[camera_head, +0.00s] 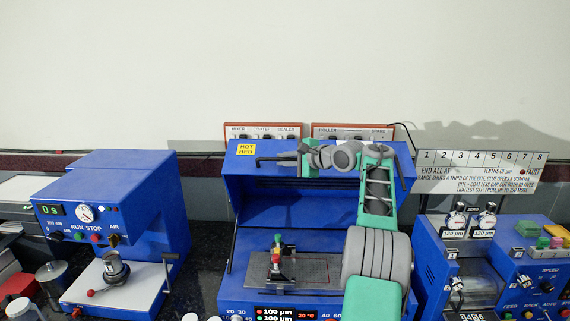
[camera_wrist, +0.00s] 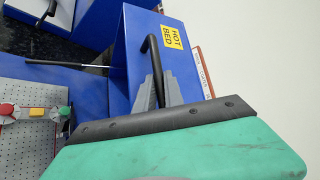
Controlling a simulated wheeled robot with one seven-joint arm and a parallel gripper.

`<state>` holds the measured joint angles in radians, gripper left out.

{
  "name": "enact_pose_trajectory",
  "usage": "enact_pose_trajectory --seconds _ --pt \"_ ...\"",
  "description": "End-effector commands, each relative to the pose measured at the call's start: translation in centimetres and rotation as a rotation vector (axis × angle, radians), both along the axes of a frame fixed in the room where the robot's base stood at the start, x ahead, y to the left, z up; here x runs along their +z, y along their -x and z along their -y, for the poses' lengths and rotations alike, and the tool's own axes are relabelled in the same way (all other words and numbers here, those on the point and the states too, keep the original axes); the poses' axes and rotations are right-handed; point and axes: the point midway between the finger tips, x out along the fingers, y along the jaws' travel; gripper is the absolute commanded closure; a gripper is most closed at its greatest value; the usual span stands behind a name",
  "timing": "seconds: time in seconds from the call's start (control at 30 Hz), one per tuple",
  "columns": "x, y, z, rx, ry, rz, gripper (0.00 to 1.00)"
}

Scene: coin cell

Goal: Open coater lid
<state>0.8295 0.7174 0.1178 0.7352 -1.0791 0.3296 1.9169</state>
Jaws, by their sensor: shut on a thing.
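The coater (camera_head: 225,285) is the blue machine in the middle of the head view. Its blue lid (camera_head: 260,185), with a yellow HOT BED label, stands raised at the back, and the bed (camera_head: 320,262) below is uncovered. A black bar handle (camera_head: 275,159) runs along the lid's front. My gripper (camera_head: 302,158) is shut on this handle. In the wrist view the grey fingers (camera_wrist: 155,92) are at the handle (camera_wrist: 149,48), beside the lid (camera_wrist: 140,30); the exact contact is partly hidden. My arm covers the lid's right part.
A coating bar with red, yellow and green knobs (camera_head: 277,250) stands on the bed. A blue press-like machine (camera_head: 130,200) is at left, with a gap between. Another blue machine with dials (camera_head: 470,265) stands close at right. Switch boxes (camera_head: 262,130) are behind the lid.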

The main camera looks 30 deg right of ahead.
Motion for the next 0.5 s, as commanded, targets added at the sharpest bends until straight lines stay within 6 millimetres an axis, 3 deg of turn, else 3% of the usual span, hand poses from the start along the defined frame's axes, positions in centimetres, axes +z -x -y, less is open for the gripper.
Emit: enact_pose_trajectory --seconds 0.43,0.47,0.5 --pt "-0.35 -0.02 0.14 0.001 -0.007 -0.01 1.0" --pt "-0.36 -0.02 0.15 0.001 -0.007 -0.01 0.86" --pt "-0.36 -0.01 0.16 0.001 -0.007 -0.01 0.82"
